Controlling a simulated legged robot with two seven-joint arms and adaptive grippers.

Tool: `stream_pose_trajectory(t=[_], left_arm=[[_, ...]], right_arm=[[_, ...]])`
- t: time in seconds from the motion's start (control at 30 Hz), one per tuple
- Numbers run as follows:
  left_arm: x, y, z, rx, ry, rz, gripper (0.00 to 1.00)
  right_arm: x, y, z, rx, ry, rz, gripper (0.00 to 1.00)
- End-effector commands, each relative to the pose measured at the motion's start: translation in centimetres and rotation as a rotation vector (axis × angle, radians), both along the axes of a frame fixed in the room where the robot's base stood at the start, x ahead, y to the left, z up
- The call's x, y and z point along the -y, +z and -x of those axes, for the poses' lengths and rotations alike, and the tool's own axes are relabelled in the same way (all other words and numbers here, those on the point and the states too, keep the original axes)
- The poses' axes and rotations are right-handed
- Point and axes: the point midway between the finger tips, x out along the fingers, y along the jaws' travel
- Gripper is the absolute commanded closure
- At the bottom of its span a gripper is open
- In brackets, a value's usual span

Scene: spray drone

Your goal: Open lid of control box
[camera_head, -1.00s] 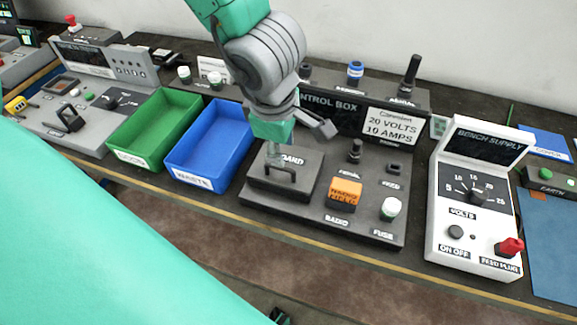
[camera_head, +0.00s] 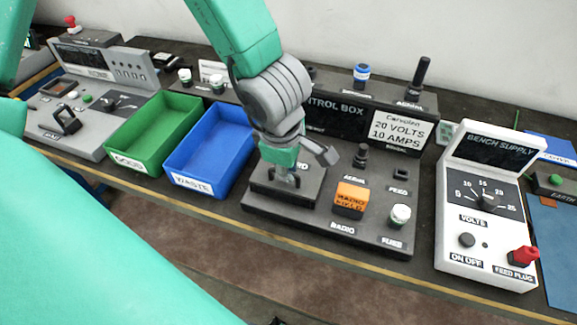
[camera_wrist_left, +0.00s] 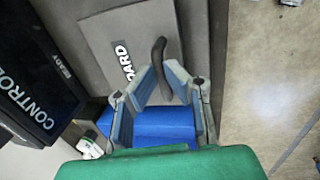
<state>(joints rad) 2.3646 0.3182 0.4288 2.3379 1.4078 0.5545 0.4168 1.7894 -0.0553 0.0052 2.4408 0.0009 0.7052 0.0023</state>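The control box (camera_head: 375,222) is a dark grey panel with a raised back. Its lid (camera_head: 262,186) is a dark flat block at the box's left end, lying down. In the left wrist view the lid (camera_wrist_left: 112,38) carries a "BOARD" label and a dark curved handle (camera_wrist_left: 159,50). My left gripper (camera_head: 286,180) points down at the handle and hides most of it in the head view. In the wrist view the left gripper's fingers (camera_wrist_left: 160,72) stand apart, with the handle at their tips; firm contact cannot be made out. My right gripper is not in view.
A blue waste bin (camera_head: 178,166) and a green bin (camera_head: 128,158) stand left of the lid. An orange radio block (camera_head: 350,198), a fuse knob (camera_head: 400,215) and upright knobs are on the box. A white bench supply (camera_head: 450,235) stands to the right.

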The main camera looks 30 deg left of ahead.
Motion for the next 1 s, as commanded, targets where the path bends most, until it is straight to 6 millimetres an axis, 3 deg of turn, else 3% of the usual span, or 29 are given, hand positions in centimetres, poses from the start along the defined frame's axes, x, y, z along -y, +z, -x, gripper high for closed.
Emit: stream_pose_trajectory(t=[0.03, 1.0], left_arm=[[-0.88, -0.32, 0.03, -0.004, 0.013, -0.027, 1.0], [-0.37, -0.36, -0.09, -0.013, 0.01, -0.028, 1.0]], right_arm=[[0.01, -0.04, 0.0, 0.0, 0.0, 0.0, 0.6], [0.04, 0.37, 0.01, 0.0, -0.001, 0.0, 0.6]])
